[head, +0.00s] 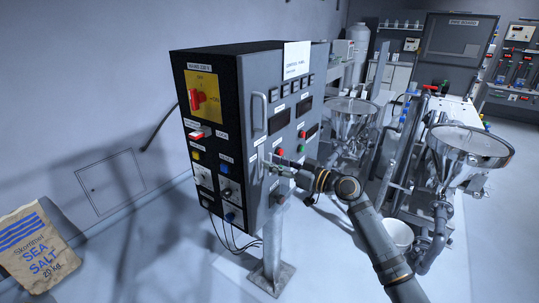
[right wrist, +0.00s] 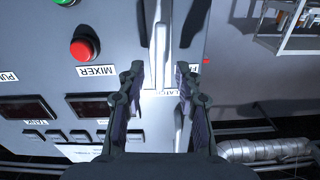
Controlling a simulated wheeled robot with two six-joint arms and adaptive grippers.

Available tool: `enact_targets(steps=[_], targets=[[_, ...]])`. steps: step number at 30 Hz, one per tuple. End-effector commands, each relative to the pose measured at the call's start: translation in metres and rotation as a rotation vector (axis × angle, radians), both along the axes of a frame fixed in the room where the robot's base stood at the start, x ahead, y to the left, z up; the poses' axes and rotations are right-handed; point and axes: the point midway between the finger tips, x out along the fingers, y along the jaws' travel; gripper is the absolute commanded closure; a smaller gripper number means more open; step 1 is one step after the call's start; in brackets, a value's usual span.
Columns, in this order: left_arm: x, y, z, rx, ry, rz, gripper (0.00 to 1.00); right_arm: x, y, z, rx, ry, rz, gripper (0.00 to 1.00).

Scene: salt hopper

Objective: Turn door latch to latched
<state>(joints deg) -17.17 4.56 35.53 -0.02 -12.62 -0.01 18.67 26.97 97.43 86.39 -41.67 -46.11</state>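The control cabinet (head: 283,75) stands left of centre on a post, with its button-covered door facing right. The right wrist view sees the door (right wrist: 40,80) upside down. A pale upright latch lever (right wrist: 161,40) is on the door near its edge, with a partly covered label below it in that view. My right gripper (right wrist: 158,70) is open, one finger on each side of the lever's end; I cannot tell whether they touch it. My left gripper is not in view.
A vertical pull handle (head: 259,118) is on the door above my gripper. A red button (right wrist: 85,49) is close beside the fingers. Steel hoppers (head: 468,148) stand to the right. A sea salt sack (head: 38,250) is at lower left.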

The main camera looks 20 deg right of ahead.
Motion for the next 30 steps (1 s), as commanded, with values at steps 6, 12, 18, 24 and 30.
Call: enact_targets(steps=[6, 12, 18, 24, 30], targets=[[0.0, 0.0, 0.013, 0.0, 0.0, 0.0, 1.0, 0.019, 0.015, 0.001, 0.001, 0.0, 0.0, 0.66], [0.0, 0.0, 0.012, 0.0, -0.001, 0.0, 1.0, 0.021, 0.016, -0.001, -0.001, 0.0, 0.0, 0.66], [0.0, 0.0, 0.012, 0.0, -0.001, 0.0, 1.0, 0.021, 0.016, -0.001, -0.001, 0.0, -0.001, 0.79], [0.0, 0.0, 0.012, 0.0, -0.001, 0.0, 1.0, 0.021, 0.016, -0.001, -0.001, -0.001, -0.001, 1.0], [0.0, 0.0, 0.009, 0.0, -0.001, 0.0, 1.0, 0.021, 0.016, -0.002, -0.004, -0.003, -0.001, 1.0]])
